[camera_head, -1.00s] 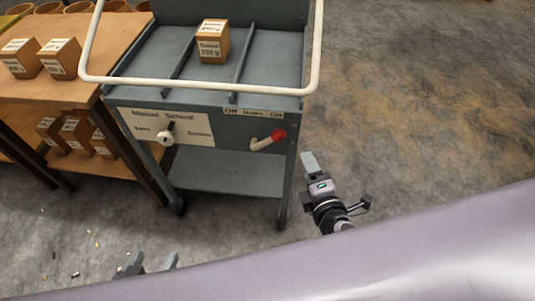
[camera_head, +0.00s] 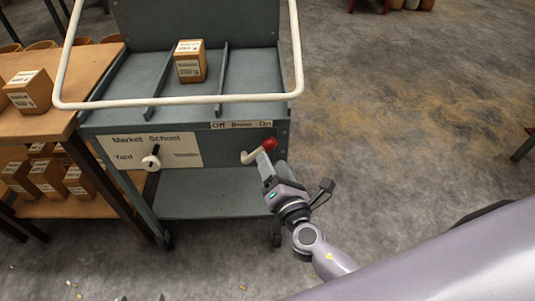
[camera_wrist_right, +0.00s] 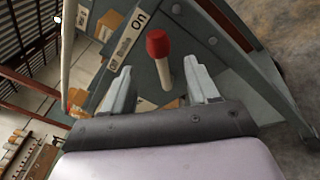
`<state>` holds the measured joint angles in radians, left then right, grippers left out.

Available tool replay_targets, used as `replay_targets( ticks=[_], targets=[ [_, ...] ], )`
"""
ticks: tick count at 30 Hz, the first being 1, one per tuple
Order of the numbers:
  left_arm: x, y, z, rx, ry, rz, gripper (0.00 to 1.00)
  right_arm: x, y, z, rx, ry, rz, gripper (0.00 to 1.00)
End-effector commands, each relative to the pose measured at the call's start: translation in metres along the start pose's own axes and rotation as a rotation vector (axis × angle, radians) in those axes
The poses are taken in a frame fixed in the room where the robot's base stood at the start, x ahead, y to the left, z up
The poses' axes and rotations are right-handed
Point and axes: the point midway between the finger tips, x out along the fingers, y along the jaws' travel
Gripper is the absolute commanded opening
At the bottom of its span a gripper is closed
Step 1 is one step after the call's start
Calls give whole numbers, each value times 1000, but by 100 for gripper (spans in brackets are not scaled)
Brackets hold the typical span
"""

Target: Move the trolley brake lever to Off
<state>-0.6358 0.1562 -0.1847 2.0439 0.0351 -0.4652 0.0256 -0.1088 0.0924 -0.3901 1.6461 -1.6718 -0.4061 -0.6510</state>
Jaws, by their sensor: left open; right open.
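The trolley (camera_head: 176,191) is grey with a white push rail. Its brake lever has a white shaft (camera_head: 251,156) and a red knob (camera_head: 269,144), with the knob end to the right, below the On end of the "Off Brake On" label (camera_head: 241,125). My right gripper (camera_head: 265,163) is open at the lever, just below the knob. In the right wrist view the red knob (camera_wrist_right: 157,44) and shaft stand between and beyond the spread fingers (camera_wrist_right: 160,84), without visible grip. My left gripper (camera_head: 140,298) shows only its fingertips at the bottom edge, apart and empty.
A labelled box (camera_head: 190,62) stands on the trolley top. A wooden table (camera_head: 62,112) with boxes is at the left. The floor at right is mostly open.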

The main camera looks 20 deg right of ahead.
Motion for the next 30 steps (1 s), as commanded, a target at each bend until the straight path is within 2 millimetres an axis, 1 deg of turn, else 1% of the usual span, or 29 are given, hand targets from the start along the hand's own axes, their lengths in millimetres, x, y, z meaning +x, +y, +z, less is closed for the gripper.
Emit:
replay_targets(
  ticks=[1, 3, 9, 14, 21, 23, 24, 26, 27, 30],
  targets=[
    [0, 1, -1, -3, 1, 0, 75, 9, 0, 0, 1, -2, 1, 59],
    [0, 1, -1, -6, 2, 0, 75, 19, 1, 0, 1, -1, 0, 59],
    [1, 2, -1, -11, 5, 1, 75, 39, 0, 0, 1, 0, 0, 59],
    [1, 2, -1, -11, 6, 0, 75, 45, 0, 0, 2, 1, -1, 59],
    [1, 2, -1, -10, 6, 0, 75, 45, 0, 0, 3, 1, -1, 59],
    [1, 2, -1, -9, 6, 0, 75, 45, 0, 0, 3, 1, -1, 40],
    [1, 2, -1, -8, 6, 0, 75, 45, 0, 0, 3, 1, -1, 27],
    [1, 1, -1, -6, 5, 0, 75, 45, 0, 0, 3, 1, -1, 7],
    [1, 1, -1, -5, 5, -1, 75, 45, 0, 0, 3, 1, -1, 0],
    [1, 0, 0, -2, 4, -1, 75, 45, 0, 0, 2, 1, -1, 0]
  ],
)
